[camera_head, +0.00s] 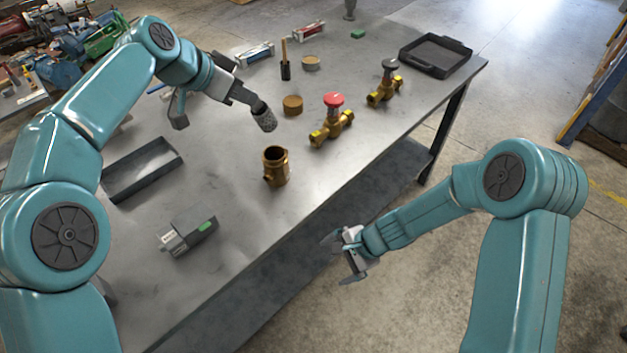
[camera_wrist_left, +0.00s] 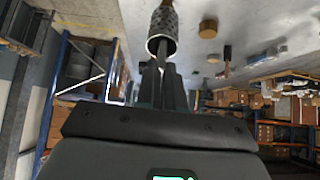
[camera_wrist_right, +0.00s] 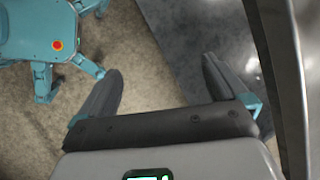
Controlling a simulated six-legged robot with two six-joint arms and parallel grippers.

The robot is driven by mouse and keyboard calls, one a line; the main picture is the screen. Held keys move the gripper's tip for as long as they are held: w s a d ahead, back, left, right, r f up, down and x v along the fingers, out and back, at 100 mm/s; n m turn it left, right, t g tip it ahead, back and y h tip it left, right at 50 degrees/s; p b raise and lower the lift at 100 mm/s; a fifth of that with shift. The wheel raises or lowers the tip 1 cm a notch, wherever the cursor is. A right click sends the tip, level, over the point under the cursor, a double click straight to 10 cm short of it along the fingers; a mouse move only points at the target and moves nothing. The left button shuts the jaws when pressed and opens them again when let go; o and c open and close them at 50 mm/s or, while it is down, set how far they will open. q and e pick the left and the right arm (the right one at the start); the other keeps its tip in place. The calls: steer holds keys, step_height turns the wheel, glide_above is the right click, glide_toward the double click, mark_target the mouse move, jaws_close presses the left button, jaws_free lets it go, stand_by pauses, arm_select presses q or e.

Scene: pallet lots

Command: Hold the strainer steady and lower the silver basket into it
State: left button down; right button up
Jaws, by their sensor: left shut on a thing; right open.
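The silver basket (camera_head: 264,117) is a small perforated metal cylinder. My left gripper (camera_head: 250,98) is shut on it and holds it tilted above the table. The basket also shows in the left wrist view (camera_wrist_left: 162,30), at the fingertips. The strainer (camera_head: 276,167) is a brass body with an open top, upright on the table, below and slightly right of the basket. The basket is apart from it. My right gripper (camera_head: 343,257) is open and empty, out past the table's front edge. The right wrist view shows its spread fingers (camera_wrist_right: 160,95) with nothing between them.
A red-handled brass valve (camera_head: 332,122) and a black-handled one (camera_head: 385,85) stand right of the strainer. A brass cap (camera_head: 292,105) lies behind it. A dark tray (camera_head: 142,170) lies left, a grey device (camera_head: 187,232) in front. A black tray (camera_head: 436,55) is at the far corner.

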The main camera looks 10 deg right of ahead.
steer(key=w+a+r+m+t+y, duration=0.25)
steer(key=w+r+m, duration=0.25)
steer(key=w+r, duration=0.25)
steer(key=m+t+y, duration=0.1)
steer(key=m+t, duration=0.3)
steer(key=m, duration=0.3)
glide_toward(284, 176)
steer(key=shift+s+f, duration=0.55)
steer(key=shift+s, duration=0.35)
steer(key=shift+w+d+r+m+t+y, duration=0.15)
steer(key=shift+w+r+m+t+y, duration=0.1)
steer(key=shift+w+r+m+t, duration=0.25)
steer(key=x, duration=1.2)
steer(key=shift+d+f, duration=0.1)
steer(key=shift+f, duration=0.1)
steer(key=shift+c, duration=0.3)
steer(key=c, duration=1.2)
